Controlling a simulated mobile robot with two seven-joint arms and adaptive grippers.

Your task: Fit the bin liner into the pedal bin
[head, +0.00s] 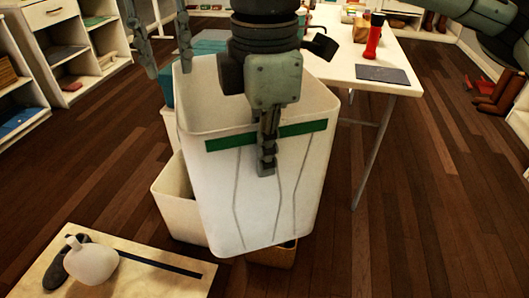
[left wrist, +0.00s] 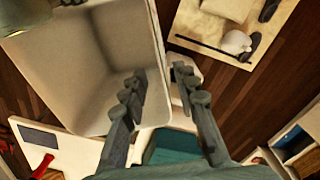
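A large white tapered bin (head: 225,190) with a green band and thin dark lines fills the middle of the head view, open at the top. Its pale inside shows in the left wrist view (left wrist: 75,70). I cannot tell whether it is the liner or the pedal bin. My right gripper (head: 267,165) is at its near wall and looks shut on that wall; the inner finger is hidden.
A cream box (head: 172,205) and a brown box (head: 275,256) stand partly hidden below the bin. A low pale board (head: 150,277) holds a white bottle-like object (head: 93,265) and a dark one. A white table (head: 345,70) with a red torch (head: 374,37) stands behind. Shelves line the left.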

